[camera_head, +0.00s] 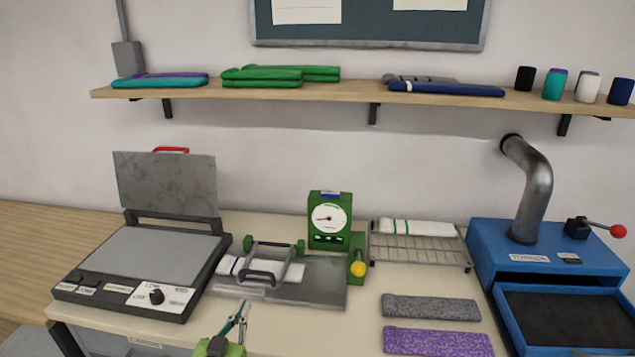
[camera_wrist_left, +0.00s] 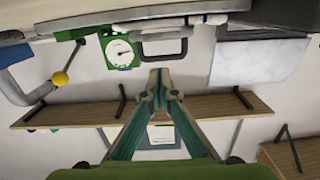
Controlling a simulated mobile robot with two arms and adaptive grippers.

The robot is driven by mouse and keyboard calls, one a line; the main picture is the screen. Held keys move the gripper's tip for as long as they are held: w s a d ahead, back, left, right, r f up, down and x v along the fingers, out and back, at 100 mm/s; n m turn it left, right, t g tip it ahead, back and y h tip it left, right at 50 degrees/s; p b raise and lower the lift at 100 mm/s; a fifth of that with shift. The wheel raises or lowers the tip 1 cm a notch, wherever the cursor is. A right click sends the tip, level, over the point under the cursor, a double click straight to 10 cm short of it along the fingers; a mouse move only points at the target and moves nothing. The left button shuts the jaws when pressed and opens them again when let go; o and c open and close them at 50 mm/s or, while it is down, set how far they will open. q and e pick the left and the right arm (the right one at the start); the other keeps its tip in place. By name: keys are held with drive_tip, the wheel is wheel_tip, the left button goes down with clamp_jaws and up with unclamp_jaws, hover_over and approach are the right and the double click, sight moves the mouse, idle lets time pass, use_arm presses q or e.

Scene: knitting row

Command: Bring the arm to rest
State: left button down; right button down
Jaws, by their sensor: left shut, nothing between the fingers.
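In the left wrist view the fingertips (camera_wrist_left: 159,80) meet in the middle. That view looks upside down, with the shelf low in it. The gripper is apart from the green machine with a dial (camera_head: 328,218), which stands behind it; the dial also shows in the left wrist view (camera_wrist_left: 122,52). My right gripper is in neither view.
A press with a raised plate (camera_head: 165,184) stands at the left. A clamp handle (camera_head: 272,278) lies over a white knitted piece. A wire rack (camera_head: 420,250), grey (camera_head: 430,307) and purple (camera_head: 437,342) knitted pieces and a blue machine (camera_head: 540,257) are to the right. A shelf (camera_head: 340,92) runs above.

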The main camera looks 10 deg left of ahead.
use_arm(q)
drive_tip(key=s+d+f+g, duration=0.1)
drive_tip(key=s+f+g, duration=0.3)
drive_tip(key=s, duration=0.4)
drive_tip(key=s+d+f+g, duration=0.1)
drive_tip(key=s+f+g, duration=0.35)
drive_tip(key=s, duration=0.35)
drive_tip(key=s+m+g, duration=0.1)
drive_tip(key=s+g, duration=0.4)
drive_tip(key=s, duration=1.3)
wheel_tip(320, 180, down, 28)
drive_tip(key=s+g, duration=0.2)
drive_tip(key=s+a+f, duration=0.2)
drive_tip(key=s+f, duration=1.3)
drive_tip(key=s, duration=0.2)
drive_tip(key=shift+f+m+g+y, duration=0.2)
drive_tip(key=shift+m+g+y, duration=0.1)
drive_tip(key=shift+m+g, duration=0.15)
drive_tip(key=shift+a, duration=0.15)
